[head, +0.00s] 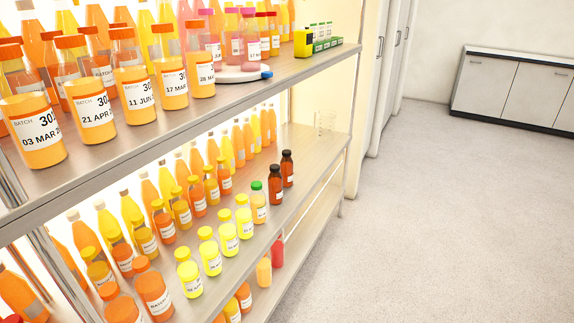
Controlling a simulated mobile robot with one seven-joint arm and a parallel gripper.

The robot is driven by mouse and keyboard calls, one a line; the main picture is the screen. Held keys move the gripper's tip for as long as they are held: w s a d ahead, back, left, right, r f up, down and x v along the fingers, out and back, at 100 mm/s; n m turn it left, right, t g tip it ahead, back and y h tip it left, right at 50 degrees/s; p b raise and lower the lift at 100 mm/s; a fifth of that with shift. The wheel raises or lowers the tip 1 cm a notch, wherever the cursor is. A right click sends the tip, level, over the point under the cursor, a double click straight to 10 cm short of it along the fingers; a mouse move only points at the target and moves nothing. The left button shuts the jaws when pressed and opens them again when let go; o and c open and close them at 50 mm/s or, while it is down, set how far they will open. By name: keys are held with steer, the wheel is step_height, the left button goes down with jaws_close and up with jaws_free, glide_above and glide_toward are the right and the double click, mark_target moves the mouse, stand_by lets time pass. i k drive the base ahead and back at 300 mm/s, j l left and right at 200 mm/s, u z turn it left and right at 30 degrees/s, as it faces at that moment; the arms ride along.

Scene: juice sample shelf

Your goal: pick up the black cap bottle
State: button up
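Two small dark brown bottles with dark, black-looking caps stand upright on the middle shelf (262,216) in the head view. The nearer black cap bottle (275,186) is just right of a green-capped bottle. The farther dark bottle (287,169) stands a little behind it to the right. Both have white labels and are near the shelf's front edge. My gripper is not in view.
A green-capped bottle (259,203) and several yellow-capped bottles (228,239) line the front to the left. A clear glass (325,122) stands at the far end. The upper shelf (190,117) overhangs. The floor (440,200) at right is clear.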

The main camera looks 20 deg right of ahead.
mark_target(286, 163)
steer(key=k+l, duration=0.15)
steer(key=k, duration=0.25)
steer(key=i+l+u, duration=0.25)
steer(key=l, duration=0.75)
steer(key=i+l+u, duration=0.25)
steer(key=l, duration=0.8)
steer(key=l+u, duration=0.25)
steer(key=l, duration=0.8)
steer(key=i+l+u, duration=0.1)
steer(key=i+j, duration=0.15)
steer(key=i, duration=0.25)
steer(key=i+j, duration=0.1)
steer(key=i, duration=0.35)
